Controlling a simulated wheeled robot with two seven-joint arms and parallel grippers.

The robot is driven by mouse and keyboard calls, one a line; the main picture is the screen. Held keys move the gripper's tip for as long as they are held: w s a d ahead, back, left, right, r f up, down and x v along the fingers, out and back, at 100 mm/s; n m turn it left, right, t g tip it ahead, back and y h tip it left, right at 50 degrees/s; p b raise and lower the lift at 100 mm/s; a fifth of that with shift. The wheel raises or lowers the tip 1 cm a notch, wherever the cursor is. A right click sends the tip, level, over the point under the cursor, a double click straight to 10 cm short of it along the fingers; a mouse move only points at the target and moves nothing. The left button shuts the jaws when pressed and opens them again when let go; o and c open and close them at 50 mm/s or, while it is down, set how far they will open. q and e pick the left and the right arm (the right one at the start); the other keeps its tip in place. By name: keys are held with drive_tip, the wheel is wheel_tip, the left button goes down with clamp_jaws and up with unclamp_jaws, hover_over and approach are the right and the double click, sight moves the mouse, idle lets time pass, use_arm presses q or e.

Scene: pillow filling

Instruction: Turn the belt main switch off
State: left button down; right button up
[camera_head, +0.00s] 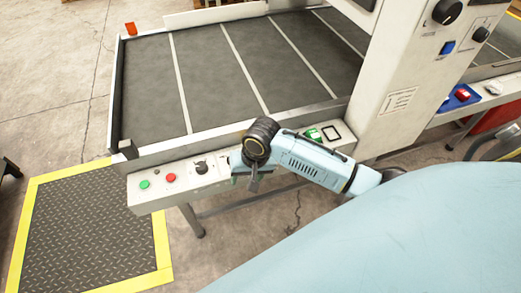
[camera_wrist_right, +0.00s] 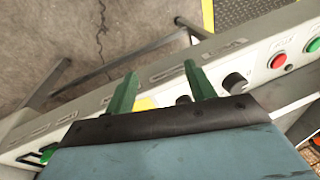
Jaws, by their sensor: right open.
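A long pale control panel (camera_head: 160,190) runs along the front of the belt (camera_head: 210,70) in the head view. It bears a green button (camera_head: 144,184), a red button (camera_head: 171,177) and a black rotary knob (camera_head: 200,168). My right gripper (camera_head: 252,184) hangs over the panel right of this knob. In the right wrist view its two green fingers (camera_wrist_right: 161,68) are apart, with nothing between the tips. The knob (camera_wrist_right: 236,83) shows beside one finger. A yellow patch (camera_wrist_right: 145,103) and a dark part (camera_wrist_right: 183,100) show between the fingers, partly hidden. I cannot tell which control is the main switch.
A green switch (camera_head: 313,135) sits on the panel right of my arm. A tall pale machine housing (camera_head: 430,80) with a black knob and blue button stands at right. An orange-red block (camera_head: 130,28) stands at the belt's far left corner. A yellow-edged mat (camera_head: 90,225) lies at left.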

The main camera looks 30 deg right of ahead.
drive_tip(key=w+d+r+m+g+h+b, duration=0.1)
drive_tip(key=w+d+r+m, duration=0.3)
drive_tip(key=d+r, duration=0.15)
drive_tip(key=w+d+r+m+g+h, duration=0.1)
drive_tip(key=w+d+r+m, duration=0.25)
drive_tip(key=r, duration=0.35)
drive_tip(key=f+b, duration=0.1)
drive_tip(key=f, duration=0.4)
drive_tip(key=shift+s+d+f+b, duration=0.15)
drive_tip(key=shift+d+f+b, duration=0.1)
drive_tip(key=shift+b, duration=0.1)
wheel_tip(320, 180, down, 5)
drive_tip(key=shift+f+b, duration=0.1)
drive_tip(key=shift+b, duration=0.7)
drive_tip(key=shift+a+f, duration=0.1)
drive_tip(key=shift+f, duration=0.55)
use_arm(q)
drive_tip(key=w+a+f, duration=0.3)
drive_tip(key=f, duration=0.1)
drive_tip(key=shift+a+y, duration=0.2)
drive_tip(key=shift+y, duration=0.1)
use_arm(e)
drive_tip(key=shift+f, duration=0.4)
drive_tip(key=c, duration=1)
